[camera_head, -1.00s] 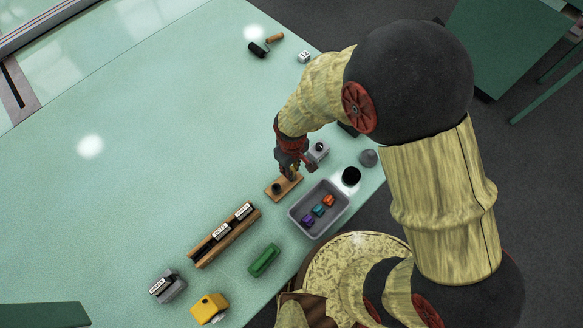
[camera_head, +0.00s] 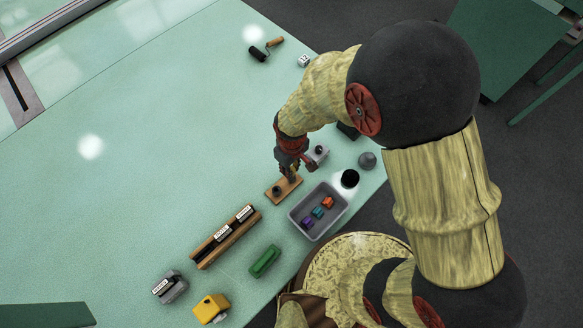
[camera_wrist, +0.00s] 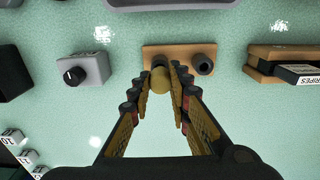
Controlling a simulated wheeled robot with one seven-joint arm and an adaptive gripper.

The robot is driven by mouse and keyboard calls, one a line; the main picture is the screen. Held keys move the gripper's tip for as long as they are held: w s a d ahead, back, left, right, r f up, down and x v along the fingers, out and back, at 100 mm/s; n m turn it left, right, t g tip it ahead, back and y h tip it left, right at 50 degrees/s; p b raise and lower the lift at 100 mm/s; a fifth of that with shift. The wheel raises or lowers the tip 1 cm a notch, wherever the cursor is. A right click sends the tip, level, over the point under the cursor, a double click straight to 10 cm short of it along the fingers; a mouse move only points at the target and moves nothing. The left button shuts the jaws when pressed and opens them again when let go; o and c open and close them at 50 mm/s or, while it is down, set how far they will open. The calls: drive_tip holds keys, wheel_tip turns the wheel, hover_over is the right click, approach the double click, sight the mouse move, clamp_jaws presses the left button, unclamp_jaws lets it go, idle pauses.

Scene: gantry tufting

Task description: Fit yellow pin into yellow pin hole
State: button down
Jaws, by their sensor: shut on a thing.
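My gripper (camera_wrist: 164,82) is shut on the yellow pin (camera_wrist: 160,80), whose round yellow end shows between the fingertips in the wrist view. The pin is over the wooden block (camera_wrist: 183,50), at its left part in that view. A dark round peg or collar (camera_wrist: 203,64) stands on the block just right of the fingers. In the head view my gripper (camera_head: 291,172) is at the upper right end of the same block (camera_head: 277,191). The fingers and pin hide the hole beneath, so I cannot tell how deep the pin sits.
A grey tray (camera_head: 296,219) with small coloured pieces is close beside the block. A grey box with a black knob (camera_wrist: 82,72) stands to its left in the wrist view. A wooden rack with labelled pieces (camera_head: 226,237) and a green block (camera_head: 265,261) lie nearby. The table's left side is clear.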

drive_tip(key=shift+r+p, duration=0.65)
drive_tip(key=shift+r, duration=0.3)
